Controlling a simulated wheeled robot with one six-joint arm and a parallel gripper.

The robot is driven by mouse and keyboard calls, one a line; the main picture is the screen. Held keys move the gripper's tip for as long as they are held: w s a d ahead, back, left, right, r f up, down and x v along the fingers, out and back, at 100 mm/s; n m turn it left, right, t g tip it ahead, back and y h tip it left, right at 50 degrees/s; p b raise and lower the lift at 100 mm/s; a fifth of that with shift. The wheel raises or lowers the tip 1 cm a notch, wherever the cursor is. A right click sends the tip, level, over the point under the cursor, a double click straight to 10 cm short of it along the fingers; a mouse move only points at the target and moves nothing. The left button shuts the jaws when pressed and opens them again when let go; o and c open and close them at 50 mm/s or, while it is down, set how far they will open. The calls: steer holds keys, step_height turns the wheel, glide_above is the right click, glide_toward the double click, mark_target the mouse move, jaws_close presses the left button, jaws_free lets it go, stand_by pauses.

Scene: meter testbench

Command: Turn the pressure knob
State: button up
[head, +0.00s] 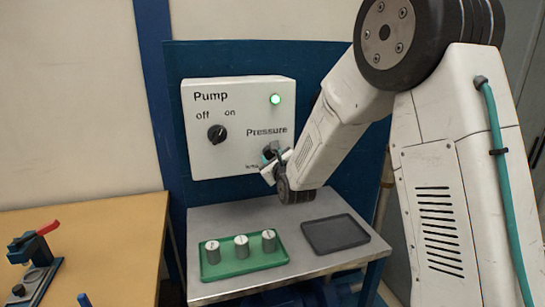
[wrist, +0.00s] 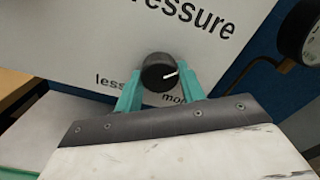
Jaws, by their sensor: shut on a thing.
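The pressure knob (wrist: 158,73) is a round black knob with a white mark, on the white panel under the word "Pressure". In the wrist view its white mark points right and slightly up. My gripper (wrist: 157,88) has its two green fingers on either side of the knob, shut on it. In the head view my gripper (head: 272,158) is at the lower right of the white pump panel (head: 205,155), and it hides most of the pressure knob there. The labels "less" and "more" show below the knob in the wrist view, "more" partly hidden by a finger.
The pump knob (head: 217,134) is at the panel's left, between "off" and "on". A green lamp (head: 275,99) is lit. Below, a metal table (head: 200,291) bears a green tray (head: 212,272) with 3 metal cylinders and an empty dark tray (head: 335,234). A wooden table (head: 120,245) stands left.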

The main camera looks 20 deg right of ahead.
steer(key=shift+f, duration=0.1)
stand_by(0.4)
steer(key=o, duration=1)
steer(key=s, duration=0.8)
steer(key=shift+w, duration=0.1)
